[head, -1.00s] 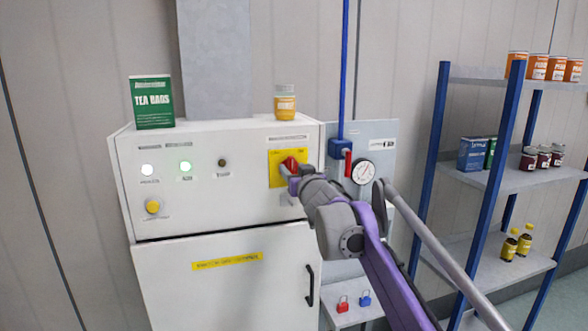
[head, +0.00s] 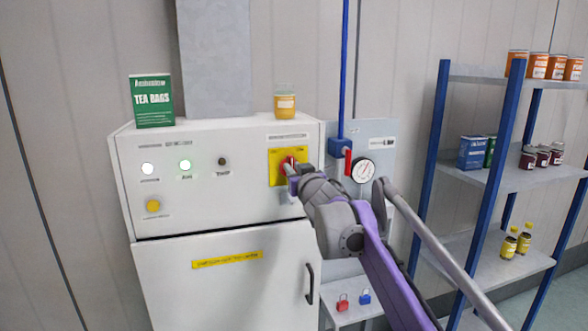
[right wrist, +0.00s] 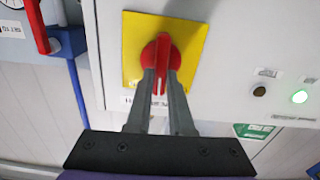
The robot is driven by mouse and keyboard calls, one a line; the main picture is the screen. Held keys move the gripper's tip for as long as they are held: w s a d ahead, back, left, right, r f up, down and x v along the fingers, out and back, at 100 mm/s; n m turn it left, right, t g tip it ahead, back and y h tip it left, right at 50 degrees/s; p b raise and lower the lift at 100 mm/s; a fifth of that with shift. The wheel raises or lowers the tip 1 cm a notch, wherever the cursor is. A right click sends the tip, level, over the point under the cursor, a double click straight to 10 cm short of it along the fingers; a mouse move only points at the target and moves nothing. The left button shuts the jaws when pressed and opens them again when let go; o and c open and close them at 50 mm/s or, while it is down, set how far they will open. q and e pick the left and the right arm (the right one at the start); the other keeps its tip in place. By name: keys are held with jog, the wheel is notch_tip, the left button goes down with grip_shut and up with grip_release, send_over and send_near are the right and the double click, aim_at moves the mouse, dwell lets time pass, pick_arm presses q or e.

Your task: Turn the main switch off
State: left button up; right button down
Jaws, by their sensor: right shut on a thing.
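In the right wrist view the red handle (right wrist: 161,56) stands in line with the fingers on the yellow plate (right wrist: 190,32). My right gripper (right wrist: 160,82) is shut on the red handle, one finger on each side. In the head view the right gripper (head: 290,172) covers part of the handle. My left gripper is not in view.
The white cabinet (head: 225,285) has a lit white lamp (head: 148,169), a lit green lamp (head: 185,165), a dark lamp (head: 222,161) and a yellow button (head: 153,206). A red lever (head: 348,162) and gauge (head: 363,171) are close to my right arm. A shelf rack (head: 500,185) stands right.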

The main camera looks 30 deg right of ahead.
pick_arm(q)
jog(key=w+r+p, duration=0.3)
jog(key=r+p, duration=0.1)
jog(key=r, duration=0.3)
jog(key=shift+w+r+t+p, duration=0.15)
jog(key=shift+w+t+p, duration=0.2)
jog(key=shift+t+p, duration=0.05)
pick_arm(e)
jog(key=shift+w+a+f+n, duration=0.1)
jog(key=shift+a+f+n, duration=0.1)
jog(key=shift+n, duration=2.7)
jog(key=shift+a+f+n, duration=0.15)
jog(key=shift+n, duration=2.75)
jog(key=shift+w+a+f+n, duration=0.1)
jog(key=shift+a+f+n, duration=0.1)
jog(key=shift+n, duration=2.7)
jog(key=c, duration=0.8)
grip_release()
